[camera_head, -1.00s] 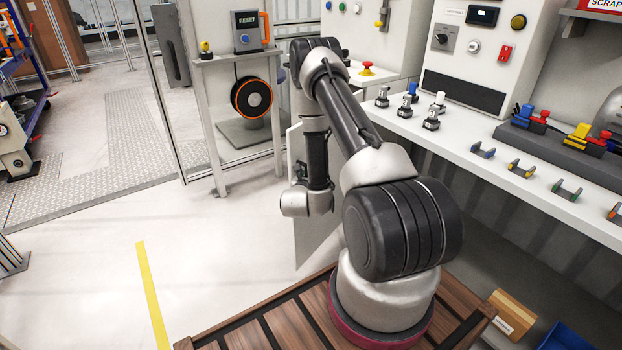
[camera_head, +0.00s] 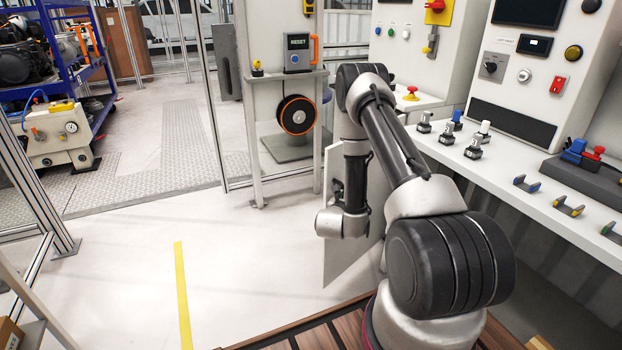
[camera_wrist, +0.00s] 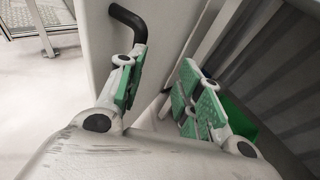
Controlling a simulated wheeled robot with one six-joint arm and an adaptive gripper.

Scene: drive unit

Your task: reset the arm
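My arm (camera_head: 395,150) is folded in the head view, with its wrist (camera_head: 342,222) hanging low in front of a pale panel. My gripper does not show in the head view. In the wrist view my gripper (camera_wrist: 157,78) has its two green-padded fingers spread apart, with nothing between them. A black bent handle (camera_wrist: 130,20) on a pale panel (camera_wrist: 165,35) lies just beyond the left finger; I cannot tell whether they touch.
A stand holds a box marked RESET (camera_head: 297,52) and an orange-rimmed black disc (camera_head: 297,115). A white bench (camera_head: 540,190) with several small parts runs along the right. Floor left of my arm is open, with a yellow line (camera_head: 182,295). A blue rack (camera_head: 75,60) stands far left.

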